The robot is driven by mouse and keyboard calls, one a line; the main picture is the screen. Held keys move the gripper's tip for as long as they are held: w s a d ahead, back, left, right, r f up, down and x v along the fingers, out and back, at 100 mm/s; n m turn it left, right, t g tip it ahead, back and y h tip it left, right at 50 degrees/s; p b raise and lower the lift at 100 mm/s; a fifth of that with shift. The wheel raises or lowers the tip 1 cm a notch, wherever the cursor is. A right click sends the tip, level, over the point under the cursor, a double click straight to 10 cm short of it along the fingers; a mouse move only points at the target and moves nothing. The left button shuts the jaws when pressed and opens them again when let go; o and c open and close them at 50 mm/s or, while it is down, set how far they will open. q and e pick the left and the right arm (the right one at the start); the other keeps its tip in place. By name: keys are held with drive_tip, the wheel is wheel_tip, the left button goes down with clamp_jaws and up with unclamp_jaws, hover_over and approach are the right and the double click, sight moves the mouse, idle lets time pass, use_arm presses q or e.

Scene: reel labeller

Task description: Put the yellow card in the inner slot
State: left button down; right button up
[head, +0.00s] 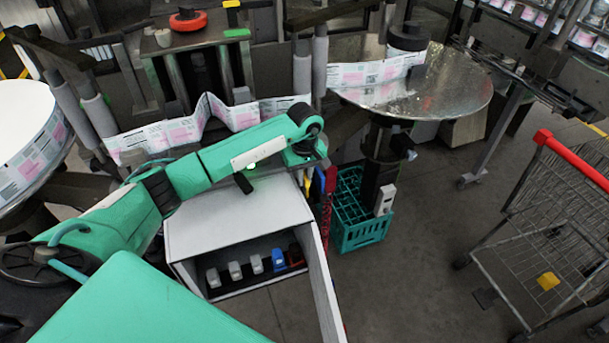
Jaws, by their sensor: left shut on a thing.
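My left arm reaches in from the left, and its gripper (307,166) points down at the right back corner of a white box. The gripper is shut on a small yellow piece, which looks like the yellow card (308,184); only a sliver of it shows. A blue strip (319,187) and a red strip (330,180) stand just right of it. The slots cannot be made out, so I cannot tell whether the card touches one. My right gripper is not in view.
The open-fronted white box (235,215) holds several grey pieces and a blue one (278,260). A teal crate (362,233) stands right of it. A round metal table (455,90) is behind, a wire trolley (545,220) at right. Floor between them is clear.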

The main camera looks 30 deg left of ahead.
use_arm(q)
drive_tip(key=shift+f, duration=0.2)
drive_tip(key=c, duration=1.5)
unclamp_jaws()
drive_tip(key=shift+r, duration=0.2)
drive_tip(key=shift+r, duration=0.15)
drive_tip(key=shift+r+b, duration=2.25)
drive_tip(key=shift+r, duration=3.65)
